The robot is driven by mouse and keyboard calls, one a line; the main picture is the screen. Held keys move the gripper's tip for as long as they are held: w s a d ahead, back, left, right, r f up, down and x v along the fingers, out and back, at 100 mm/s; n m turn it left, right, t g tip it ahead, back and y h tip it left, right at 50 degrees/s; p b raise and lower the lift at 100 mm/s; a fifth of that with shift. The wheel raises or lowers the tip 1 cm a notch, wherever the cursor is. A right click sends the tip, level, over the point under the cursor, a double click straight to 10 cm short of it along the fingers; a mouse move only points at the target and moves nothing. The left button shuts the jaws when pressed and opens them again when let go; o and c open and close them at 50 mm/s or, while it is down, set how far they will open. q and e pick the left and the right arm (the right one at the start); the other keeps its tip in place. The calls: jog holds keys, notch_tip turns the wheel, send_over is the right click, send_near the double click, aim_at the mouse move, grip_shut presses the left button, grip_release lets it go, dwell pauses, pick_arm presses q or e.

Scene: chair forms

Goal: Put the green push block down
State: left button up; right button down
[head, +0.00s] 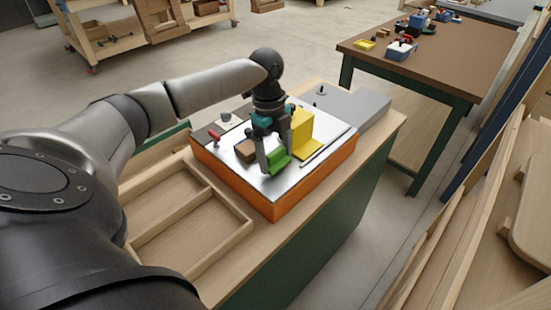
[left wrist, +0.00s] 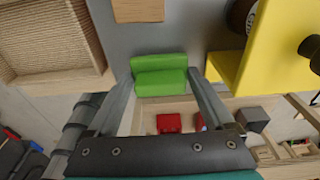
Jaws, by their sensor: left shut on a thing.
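The green push block (head: 279,160) is between the fingers of my left gripper (head: 277,163), over the grey metal top (head: 318,112) of an orange-sided machine. I cannot tell whether the block touches that top. In the left wrist view the green push block (left wrist: 160,76) shows a stepped shape, with the fingers of my left gripper (left wrist: 163,84) shut on its two ends. My right gripper is not in view.
A brown wooden block (head: 245,151) is just left of the gripper, and a tall yellow piece (head: 302,131) just right. A red knob (head: 214,135) stands at the machine's left edge. An empty divided wooden tray (head: 203,190) lies at the front left on the bench.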

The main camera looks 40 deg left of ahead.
pick_arm(q)
jog(key=shift+f, duration=0.8)
jog(key=shift+f, duration=0.1)
jog(key=o, duration=1.1)
jog(key=r, duration=0.4)
jog(key=a+r+p, duration=0.1)
jog(key=r, duration=0.3)
jog(key=r+p, duration=0.1)
jog(key=r, duration=0.3)
jog(key=shift+w+a+r, duration=0.1)
jog(key=shift+a, duration=0.1)
